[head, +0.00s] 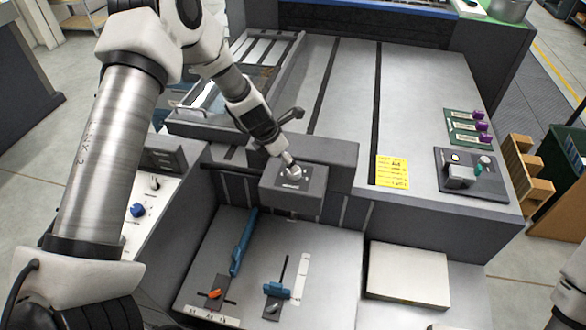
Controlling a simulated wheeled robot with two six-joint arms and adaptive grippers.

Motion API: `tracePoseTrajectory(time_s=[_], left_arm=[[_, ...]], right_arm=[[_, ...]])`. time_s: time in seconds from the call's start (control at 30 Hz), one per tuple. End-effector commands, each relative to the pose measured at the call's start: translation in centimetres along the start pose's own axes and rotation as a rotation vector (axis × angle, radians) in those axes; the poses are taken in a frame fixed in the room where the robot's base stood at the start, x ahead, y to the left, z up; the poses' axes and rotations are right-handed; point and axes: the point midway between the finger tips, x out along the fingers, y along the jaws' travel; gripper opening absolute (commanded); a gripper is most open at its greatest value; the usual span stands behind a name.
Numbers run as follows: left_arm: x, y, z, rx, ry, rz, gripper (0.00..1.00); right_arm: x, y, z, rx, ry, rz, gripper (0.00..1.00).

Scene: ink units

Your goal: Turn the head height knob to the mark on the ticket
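A small light knob (294,173) sits on a dark grey box (291,189) at the front edge of the press bed. It looks like the head height knob; its label is too small to read. My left gripper (287,158) reaches down from the upper left, and its tip is at the knob, touching or just above it. I cannot tell whether its fingers are closed around the knob. The yellow ticket (392,172) lies flat to the right of the box; its writing is unreadable. My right gripper is out of view; only part of that arm shows at the right edge.
A dark lever (292,115) shows beside my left gripper. Below are blue (276,291) and orange (214,293) handles, a blue knob (138,210) and a pale block (407,274).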

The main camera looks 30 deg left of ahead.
Motion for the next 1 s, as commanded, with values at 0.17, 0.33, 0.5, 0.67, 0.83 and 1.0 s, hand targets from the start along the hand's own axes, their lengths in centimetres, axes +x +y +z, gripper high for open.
tracePoseTrajectory(time_s=[0.17,0.33,0.5,0.67,0.83,1.0], left_arm=[[4.1,-0.1,-0.3,0.004,0.003,0.001,0.67],[5.7,-0.1,-0.1,0.005,0.002,0.001,0.67],[5.8,0.0,-0.1,0.005,0.002,0.001,0.67],[5.8,-0.1,-0.1,0.005,0.002,0.001,0.35],[5.8,-0.1,-0.1,0.006,0.002,0.001,0.07],[5.8,-0.1,-0.1,0.010,0.003,-0.002,0.07]], right_arm=[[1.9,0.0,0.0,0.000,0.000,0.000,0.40],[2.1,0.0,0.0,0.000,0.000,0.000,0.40],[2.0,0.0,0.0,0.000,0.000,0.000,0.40],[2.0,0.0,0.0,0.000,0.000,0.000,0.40],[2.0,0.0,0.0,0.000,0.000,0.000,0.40],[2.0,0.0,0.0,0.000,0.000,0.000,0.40]])
